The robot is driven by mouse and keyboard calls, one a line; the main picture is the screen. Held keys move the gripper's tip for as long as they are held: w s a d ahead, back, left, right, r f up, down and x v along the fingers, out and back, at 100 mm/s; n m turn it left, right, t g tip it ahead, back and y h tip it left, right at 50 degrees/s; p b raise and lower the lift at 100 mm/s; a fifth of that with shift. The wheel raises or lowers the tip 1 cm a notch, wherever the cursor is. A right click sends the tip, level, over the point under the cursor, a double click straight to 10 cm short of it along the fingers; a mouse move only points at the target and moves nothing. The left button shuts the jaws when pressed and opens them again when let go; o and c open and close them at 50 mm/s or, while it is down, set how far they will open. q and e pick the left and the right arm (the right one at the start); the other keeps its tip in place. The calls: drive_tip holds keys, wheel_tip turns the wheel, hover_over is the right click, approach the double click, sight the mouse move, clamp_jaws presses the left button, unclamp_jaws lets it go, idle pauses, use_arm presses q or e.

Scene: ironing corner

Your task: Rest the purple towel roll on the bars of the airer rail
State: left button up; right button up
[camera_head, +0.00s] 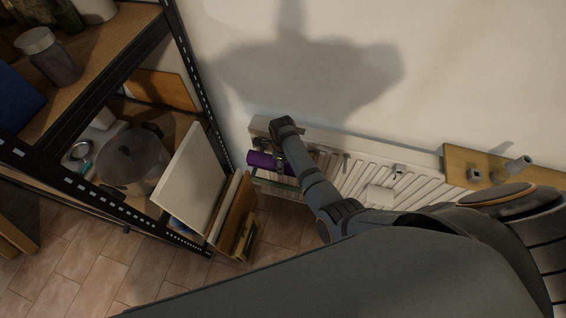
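The purple towel roll (258,159) lies at the left end of the white slatted unit along the wall. My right arm comes in from the right, and its gripper (275,162) is at the roll, with dark finger parts crossing it. The gripper and wrist hide part of the roll, and I cannot tell whether the fingers are pressed shut on it. Pale greenish bars (288,187), which look like the airer rail, run just below the roll. I cannot tell whether the roll touches them. My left gripper is not in view.
A shelf unit with a black metal frame (188,75) stands at left, holding jars and a pot (131,160). Boards (190,180) lean at its right side, close to the roll. A wooden board with pegs (461,164) is at right. Tiled floor (100,265) lies below.

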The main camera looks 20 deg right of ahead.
drive_tip(key=shift+f+b, duration=0.3)
drive_tip(key=shift+f, duration=0.25)
drive_tip(key=o, duration=1.3)
drive_tip(key=shift+o, duration=0.2)
drive_tip(key=shift+r, duration=0.2)
wheel_tip(320, 180, up, 7)
drive_tip(key=shift+s+r, duration=0.1)
